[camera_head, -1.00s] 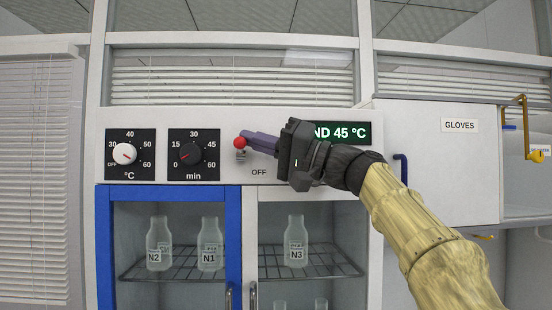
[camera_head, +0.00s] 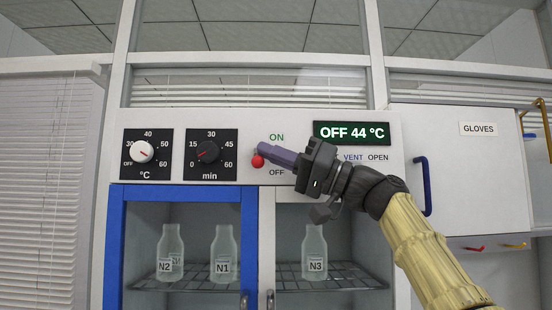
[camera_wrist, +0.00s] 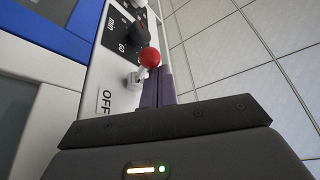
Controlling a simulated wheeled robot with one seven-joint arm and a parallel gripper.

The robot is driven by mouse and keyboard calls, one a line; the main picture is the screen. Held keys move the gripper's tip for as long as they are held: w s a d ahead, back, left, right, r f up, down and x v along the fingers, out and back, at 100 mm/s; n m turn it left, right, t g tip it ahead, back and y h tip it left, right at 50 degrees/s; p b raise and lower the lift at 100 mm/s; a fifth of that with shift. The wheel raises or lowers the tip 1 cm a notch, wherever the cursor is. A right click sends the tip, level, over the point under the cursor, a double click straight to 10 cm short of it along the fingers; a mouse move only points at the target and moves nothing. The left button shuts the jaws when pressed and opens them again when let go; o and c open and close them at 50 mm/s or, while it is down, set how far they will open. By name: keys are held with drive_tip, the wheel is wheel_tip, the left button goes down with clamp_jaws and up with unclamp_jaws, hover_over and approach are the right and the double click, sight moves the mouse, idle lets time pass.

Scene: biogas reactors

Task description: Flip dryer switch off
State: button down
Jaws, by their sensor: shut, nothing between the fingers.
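The dryer switch is a lever with a red ball tip (camera_head: 258,160) on the white panel, between an ON label above and an OFF label below. The ball sits low, on the OFF side. The dryer display (camera_head: 354,133) reads OFF 44 °C. My gripper (camera_head: 268,143) is shut and empty, its purple fingertips just above and right of the red ball. In the wrist view the red ball (camera_wrist: 150,57) shows beside the purple fingers (camera_wrist: 158,90), close to their tips; I cannot tell whether they touch.
Left of the switch are a temperature dial (camera_head: 145,154) and a minute dial (camera_head: 209,154). Below are a blue-framed door (camera_head: 249,230) and a white-framed door with bottles N2, N1 and N3 behind glass. At right are a blue handle (camera_head: 424,186) and the GLOVES cabinet (camera_head: 470,170).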

drive_tip(key=shift+w+f+b, duration=0.2)
drive_tip(key=shift+f+b, duration=0.1)
drive_tip(key=shift+f, duration=0.4)
idle(0.5)
drive_tip(key=shift+r, duration=0.15)
